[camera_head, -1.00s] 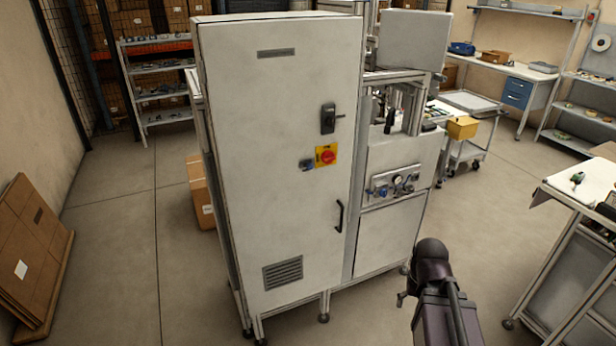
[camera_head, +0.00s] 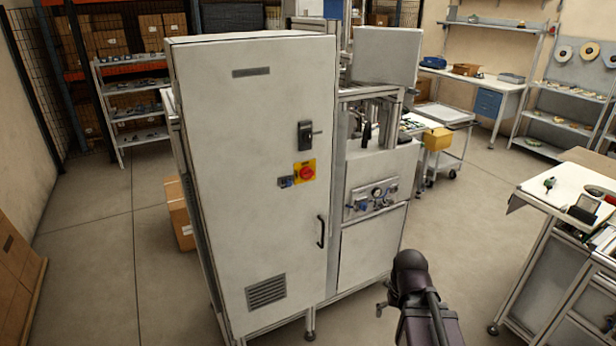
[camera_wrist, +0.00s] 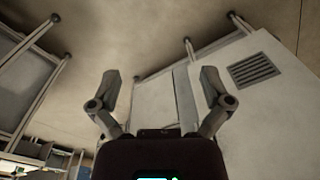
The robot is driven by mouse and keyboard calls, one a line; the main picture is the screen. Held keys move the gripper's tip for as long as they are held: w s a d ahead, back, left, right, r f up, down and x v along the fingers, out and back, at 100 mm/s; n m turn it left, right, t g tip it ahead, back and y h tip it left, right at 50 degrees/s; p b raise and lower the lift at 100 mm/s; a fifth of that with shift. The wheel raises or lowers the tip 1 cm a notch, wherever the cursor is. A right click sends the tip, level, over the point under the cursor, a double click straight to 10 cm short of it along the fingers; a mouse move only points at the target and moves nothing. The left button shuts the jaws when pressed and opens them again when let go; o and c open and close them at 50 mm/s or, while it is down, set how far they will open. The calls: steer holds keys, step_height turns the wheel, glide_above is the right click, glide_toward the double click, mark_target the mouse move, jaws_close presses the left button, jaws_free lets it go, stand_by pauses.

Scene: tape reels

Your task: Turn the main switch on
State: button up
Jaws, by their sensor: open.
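The main switch (camera_head: 306,172) is a red rotary knob on a yellow plate, on the door of the tall light-grey cabinet (camera_head: 250,120). A small blue-and-grey fitting (camera_head: 286,181) sits just left of it. My gripper shows in the wrist view (camera_wrist: 160,85) with its two fingers spread wide and nothing between them. In the head view, my arm is at the lower right, low and to the right of the switch, apart from the cabinet. In the wrist view, the cabinet (camera_wrist: 265,105) with its vent grille appears at an odd angle, and the switch is not in that view.
The door has a black latch (camera_head: 305,135), a black pull handle (camera_head: 321,232) and a vent grille (camera_head: 266,291). A machine with a gauge panel (camera_head: 371,198) adjoins on the right. A workbench (camera_head: 560,200) stands at right. A cardboard box (camera_head: 179,212) is at left. Floor before the cabinet looks clear.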

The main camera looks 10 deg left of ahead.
steer(key=w+a+n+t+y, duration=0.2)
steer(key=w+a+n+y, duration=0.15)
steer(key=w+a, duration=0.35)
steer(key=n+t+y+b, duration=0.2)
steer(key=n+t+y, duration=0.35)
steer(key=t, duration=0.75)
glide_toward(309, 177)
steer(key=shift+s+d+y, duration=0.3)
steer(key=shift+s+d, duration=0.65)
steer(key=x, duration=1.4)
steer(key=shift+f, duration=0.15)
steer(key=shift+s, duration=0.1)
